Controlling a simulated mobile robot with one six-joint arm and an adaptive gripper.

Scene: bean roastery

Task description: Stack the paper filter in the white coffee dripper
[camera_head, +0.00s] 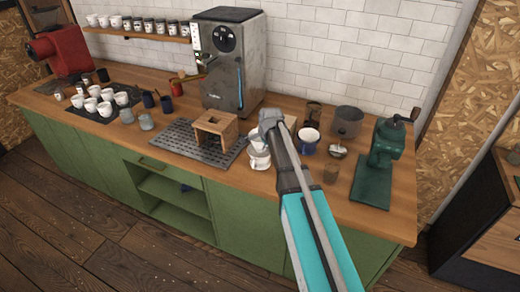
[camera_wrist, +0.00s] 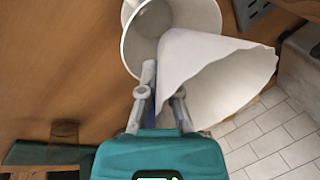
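The white paper filter (camera_wrist: 205,65) is a cone in the wrist view, lying tilted with its wide mouth toward the lower right. My gripper (camera_wrist: 160,85) is shut on the filter's edge, with one finger in front and the other partly hidden by the paper. The white coffee dripper (camera_wrist: 170,30) stands just beyond, open side up, with a handle at its left. The filter overlaps the dripper's rim in this view; I cannot tell whether they touch. In the head view my arm covers part of this spot, and white shapes (camera_head: 260,160) show beside my gripper.
A wooden stand (camera_head: 215,128) on a dark grate (camera_head: 180,138) is at left. The espresso machine (camera_head: 228,65) stands behind.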

